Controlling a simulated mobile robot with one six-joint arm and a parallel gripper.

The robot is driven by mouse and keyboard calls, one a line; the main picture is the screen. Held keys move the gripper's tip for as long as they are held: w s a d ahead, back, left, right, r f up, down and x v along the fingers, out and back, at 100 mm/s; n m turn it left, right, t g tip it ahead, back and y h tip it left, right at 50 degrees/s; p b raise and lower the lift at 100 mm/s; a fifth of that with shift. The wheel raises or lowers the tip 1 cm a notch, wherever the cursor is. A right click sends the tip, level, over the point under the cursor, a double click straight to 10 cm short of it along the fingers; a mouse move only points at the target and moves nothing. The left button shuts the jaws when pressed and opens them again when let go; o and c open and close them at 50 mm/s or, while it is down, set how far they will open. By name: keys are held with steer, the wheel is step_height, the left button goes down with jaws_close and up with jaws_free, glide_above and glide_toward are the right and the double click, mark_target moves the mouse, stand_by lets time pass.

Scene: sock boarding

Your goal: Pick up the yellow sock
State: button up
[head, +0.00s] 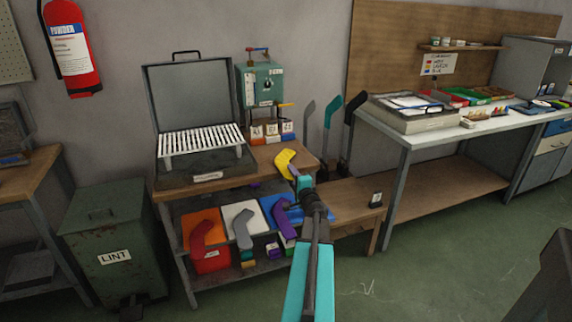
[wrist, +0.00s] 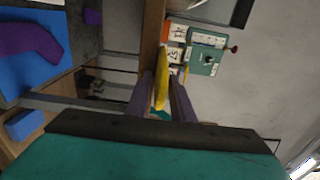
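The yellow sock (head: 286,161) is at the front right part of the wooden bench top in the head view, its foot pointing left. My gripper (head: 303,184) is at its lower end. In the wrist view the sock (wrist: 162,72) shows edge-on as a thin yellow strip between the two fingers of my gripper (wrist: 161,88). The fingers lie close along both sides of it and appear closed on it. The sock's lower end is partly hidden by the gripper.
Red (head: 201,236), grey (head: 243,228) and purple (head: 284,219) socks are on the shelf below. An open case with a white slatted rack (head: 201,141) and a green device (head: 263,88) stand behind. A lint bin (head: 115,235) is at left.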

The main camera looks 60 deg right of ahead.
steer(key=shift+c, duration=0.4)
jaws_close()
